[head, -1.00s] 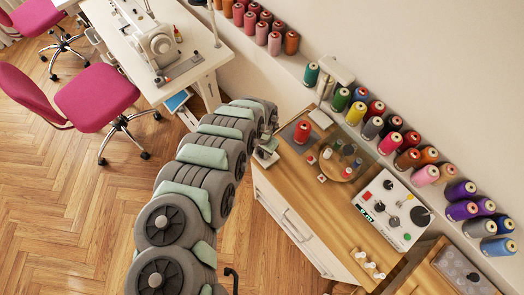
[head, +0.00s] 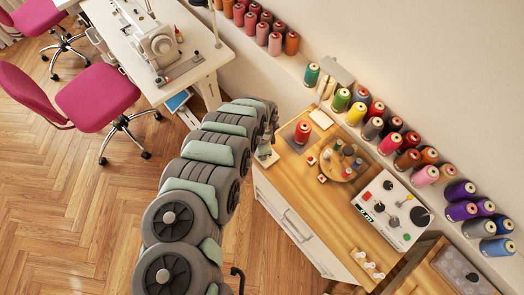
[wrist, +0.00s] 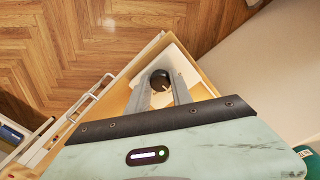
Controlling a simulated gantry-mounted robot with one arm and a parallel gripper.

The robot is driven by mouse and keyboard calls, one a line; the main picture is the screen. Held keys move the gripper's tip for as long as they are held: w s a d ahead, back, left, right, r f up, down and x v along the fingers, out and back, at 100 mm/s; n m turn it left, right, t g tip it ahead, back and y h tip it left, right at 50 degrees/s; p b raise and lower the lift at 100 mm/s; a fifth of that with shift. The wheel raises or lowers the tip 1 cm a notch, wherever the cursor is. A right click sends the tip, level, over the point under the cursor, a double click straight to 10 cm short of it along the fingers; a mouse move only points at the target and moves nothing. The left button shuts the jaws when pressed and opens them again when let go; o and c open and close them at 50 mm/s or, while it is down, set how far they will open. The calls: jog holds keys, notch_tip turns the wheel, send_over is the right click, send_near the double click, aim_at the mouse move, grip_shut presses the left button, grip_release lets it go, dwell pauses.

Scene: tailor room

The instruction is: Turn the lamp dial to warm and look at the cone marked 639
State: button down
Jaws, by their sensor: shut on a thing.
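My gripper (wrist: 160,92) has its two grey fingers on either side of a dark round knob (wrist: 160,78), shut on it; a pale surface lies behind. The knob looks like the lamp dial, but its markings cannot be read. In the head view my gripper (head: 266,152) is at the left end of the wooden worktop (head: 315,190). A lamp with a pale head (head: 336,70) and a light base (head: 321,118) stands at the worktop's back. A red thread cone (head: 302,131) stands upright on a small pad below it. No number 639 is legible.
A round tray (head: 350,176) with small spools and a white control panel (head: 394,211) share the worktop. Many coloured cones line the wall shelf (head: 440,187). My arm passes over the open floor (head: 80,220), left of the white drawer front (head: 285,225).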

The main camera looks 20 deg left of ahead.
jog(key=shift+m, duration=0.5)
jog(key=c, duration=1.1)
grip_release()
jog(key=shift+r, duration=0.2)
jog(key=shift+r+p, duration=0.75)
jog(key=shift+r, duration=4.5)
